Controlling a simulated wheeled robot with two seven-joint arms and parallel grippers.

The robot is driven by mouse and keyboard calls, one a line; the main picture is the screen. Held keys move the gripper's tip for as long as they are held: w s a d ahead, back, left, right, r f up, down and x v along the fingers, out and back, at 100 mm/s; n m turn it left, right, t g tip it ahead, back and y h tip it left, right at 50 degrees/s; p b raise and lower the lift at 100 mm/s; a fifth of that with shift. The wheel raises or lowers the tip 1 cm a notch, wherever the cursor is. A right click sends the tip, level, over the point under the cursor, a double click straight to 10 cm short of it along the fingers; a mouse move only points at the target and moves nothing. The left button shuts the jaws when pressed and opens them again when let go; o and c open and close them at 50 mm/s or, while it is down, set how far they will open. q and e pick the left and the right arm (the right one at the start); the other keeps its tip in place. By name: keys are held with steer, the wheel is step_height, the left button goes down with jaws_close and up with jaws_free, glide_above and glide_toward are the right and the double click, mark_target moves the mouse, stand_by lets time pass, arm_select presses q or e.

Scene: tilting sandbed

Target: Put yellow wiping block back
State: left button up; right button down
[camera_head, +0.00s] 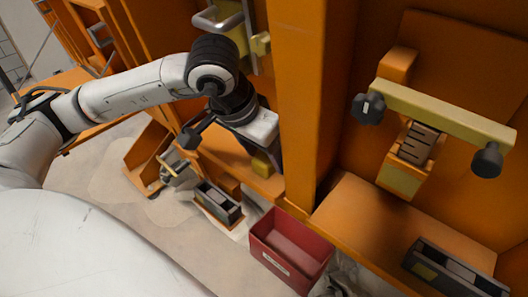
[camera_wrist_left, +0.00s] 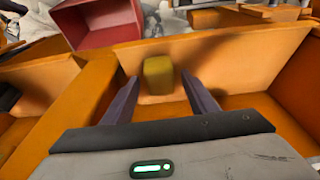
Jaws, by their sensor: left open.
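The yellow wiping block (camera_head: 262,165) rests on an orange ledge or tray (camera_head: 225,150) below my left gripper (camera_head: 264,158). In the left wrist view the yellow block (camera_wrist_left: 158,75) stands by the orange wall, a little beyond and between the two fingertips of my left gripper (camera_wrist_left: 160,82). The fingers are apart, with visible gaps on both sides of the block. I cannot tell how far the block lies in front of the tips. My right gripper is in neither view.
A red bin (camera_head: 290,250) stands in front of the orange frame; it also shows in the left wrist view (camera_wrist_left: 98,22). An orange upright post (camera_head: 312,105) stands right of my left gripper. A yellow bar with dark knobs (camera_head: 440,112) is at the right. Dark boxes (camera_head: 217,203) sit lower left.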

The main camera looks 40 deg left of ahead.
arm_select(q)
steer(key=shift+r+p, duration=0.25)
steer(key=shift+p, duration=0.05)
steer(key=v, duration=1.2)
steer(key=shift+p, duration=0.3)
